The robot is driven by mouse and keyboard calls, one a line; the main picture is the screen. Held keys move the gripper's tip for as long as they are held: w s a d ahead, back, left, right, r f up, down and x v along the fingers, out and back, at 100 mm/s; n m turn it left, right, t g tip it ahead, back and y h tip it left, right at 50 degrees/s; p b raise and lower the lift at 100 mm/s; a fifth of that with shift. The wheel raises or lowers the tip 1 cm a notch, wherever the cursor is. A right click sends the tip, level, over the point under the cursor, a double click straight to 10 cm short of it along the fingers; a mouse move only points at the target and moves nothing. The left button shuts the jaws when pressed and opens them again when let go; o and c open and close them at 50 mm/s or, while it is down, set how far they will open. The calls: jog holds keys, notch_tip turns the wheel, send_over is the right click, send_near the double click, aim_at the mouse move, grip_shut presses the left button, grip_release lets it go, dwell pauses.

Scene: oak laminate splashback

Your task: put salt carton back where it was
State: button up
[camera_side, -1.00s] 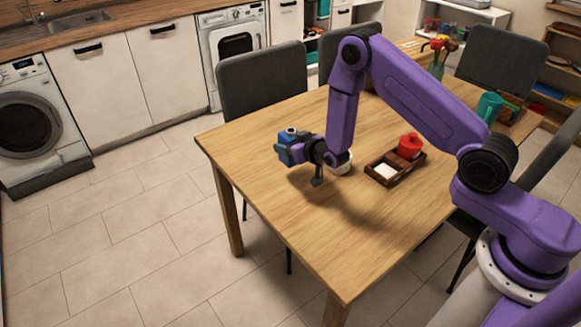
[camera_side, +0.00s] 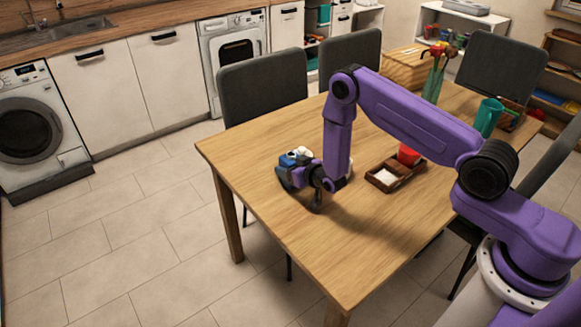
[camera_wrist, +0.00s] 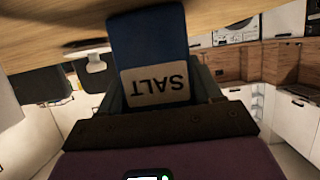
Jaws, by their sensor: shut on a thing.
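In the wrist view the blue carton (camera_wrist: 148,38) shows a pale label reading SALT upside down. My gripper (camera_wrist: 160,100) is shut on it, with a finger at each side. The carton is low over the tabletop; I cannot tell whether it touches. Its lower part is mostly hidden by my gripper in the side view.
A dark wooden tray (camera_side: 377,185) holds a white item (camera_side: 385,177) and a red canister (camera_side: 408,155), just right of my arm. A teal cup (camera_side: 488,117), a flower vase (camera_side: 433,86) and a wooden box (camera_side: 407,69) stand farther back. The table's front is clear.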

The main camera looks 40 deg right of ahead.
jog(key=o, duration=1.3)
jog(key=shift+o, duration=0.2)
jog(key=v, duration=1.2)
jog(key=s+a+r+n+g+y, duration=0.1)
jog(key=a+r+n+g+y, duration=0.3)
jog(key=a, duration=0.3)
jog(key=s+a+r+n+g, duration=0.1)
jog(key=s+a+r+g, duration=0.15)
jog(key=s, duration=0.25)
jog(key=s+a+r+n+g, duration=0.1)
jog(key=s+r+g, duration=0.1)
jog(key=s+r, duration=0.15)
jog(key=s+d+r+n+g+h, duration=0.1)
jog(key=s+d+r+n, duration=0.1)
jog(key=s, duration=0.6)
jog(key=s+d+r+n+g+h, duration=0.1)
jog(key=s+d+r+n+g, duration=0.1)
jog(key=s+d+r, duration=0.3)
jog(key=s+d+r+n+g+h, duration=0.1)
jog(key=s+d+r+n+g, duration=0.1)
jog(key=s, duration=0.9)
jog(key=shift+d+r+n+h, duration=0.3)
jog(key=shift+d+r, duration=0.4)
jog(key=shift+r, duration=0.1)
